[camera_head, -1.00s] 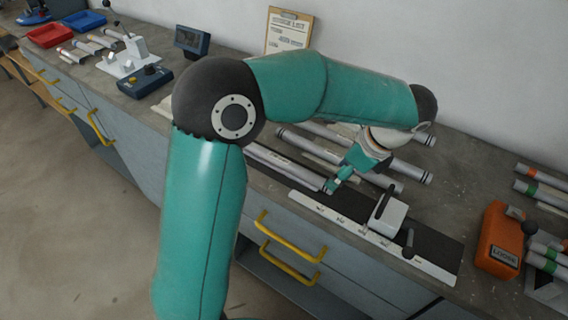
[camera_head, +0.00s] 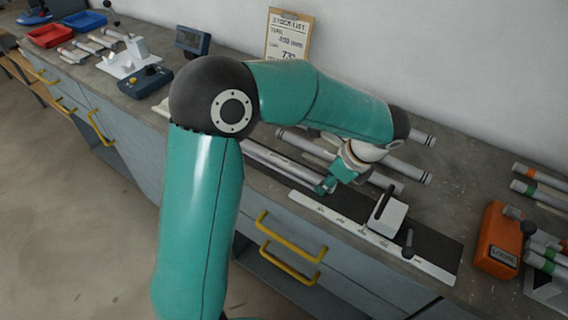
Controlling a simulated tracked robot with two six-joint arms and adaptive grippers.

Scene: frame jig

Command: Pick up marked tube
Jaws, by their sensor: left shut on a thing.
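A long grey tube (camera_head: 283,164) lies along the front of the bench, its right end at my left gripper. My left gripper (camera_head: 327,185) points down and is shut on this tube near that end; the fingers are small and partly hide the contact. I cannot tell whether the tube is clear of the surface. More grey tubes lie behind, one with dark rings at its end (camera_head: 408,172), partly hidden by my left arm. Any mark on the held tube is too small to make out. My right gripper is not in view.
A white measuring rail (camera_head: 335,229) with a grey clamp block (camera_head: 387,218) and levers lies just right of the gripper. An orange box (camera_head: 498,240) and several colour-banded tubes (camera_head: 540,189) are at the right. A clipboard (camera_head: 288,36) leans on the wall.

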